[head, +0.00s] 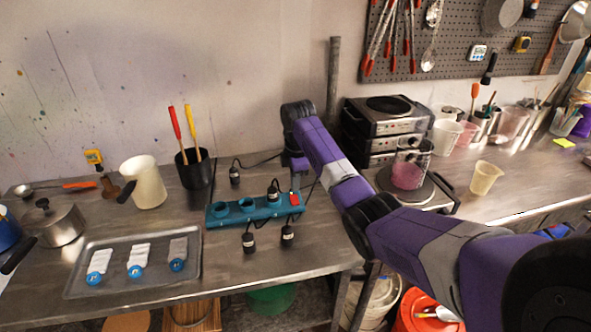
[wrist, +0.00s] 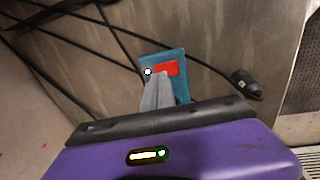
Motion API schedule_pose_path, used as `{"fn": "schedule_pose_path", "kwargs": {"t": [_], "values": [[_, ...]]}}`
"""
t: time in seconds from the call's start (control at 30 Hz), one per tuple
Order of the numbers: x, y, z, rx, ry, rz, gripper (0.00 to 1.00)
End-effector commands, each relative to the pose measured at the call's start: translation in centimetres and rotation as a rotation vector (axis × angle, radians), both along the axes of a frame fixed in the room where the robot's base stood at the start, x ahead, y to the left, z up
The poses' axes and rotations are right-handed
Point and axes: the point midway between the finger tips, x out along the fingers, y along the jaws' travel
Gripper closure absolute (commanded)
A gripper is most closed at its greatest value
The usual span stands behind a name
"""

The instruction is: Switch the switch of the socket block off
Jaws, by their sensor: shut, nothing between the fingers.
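The teal socket block (head: 258,208) lies on the steel table, with a black plug in one of its sockets and other sockets empty. Its red switch (head: 294,199) is at the right end; in the wrist view the red switch (wrist: 166,69) shows on the block's teal end (wrist: 178,57), next to a small lit white dot. My gripper (head: 295,186) points down over this end of the block. In the wrist view my shut fingers (wrist: 157,90) are empty and close beside the switch, covering part of it. I cannot tell whether they touch it.
Black plugs (head: 248,241) and cords lie around the block. A metal tray (head: 190,279) with tubes, a cream jug (head: 146,183) and a black pot with brushes (head: 195,172) stand to the left. A hot plate with a pink beaker (head: 407,172) stands to the right.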

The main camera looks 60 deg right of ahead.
Motion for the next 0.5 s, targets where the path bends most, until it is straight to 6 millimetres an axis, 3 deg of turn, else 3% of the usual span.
{"fn": "schedule_pose_path", "kwargs": {"t": [0.2,0.5], "values": [[0.2,-0.2,-2.7,0.001,0.002,0.0,1.0],[0.3,-0.3,-3.7,0.0,0.0,0.0,1.0]]}}
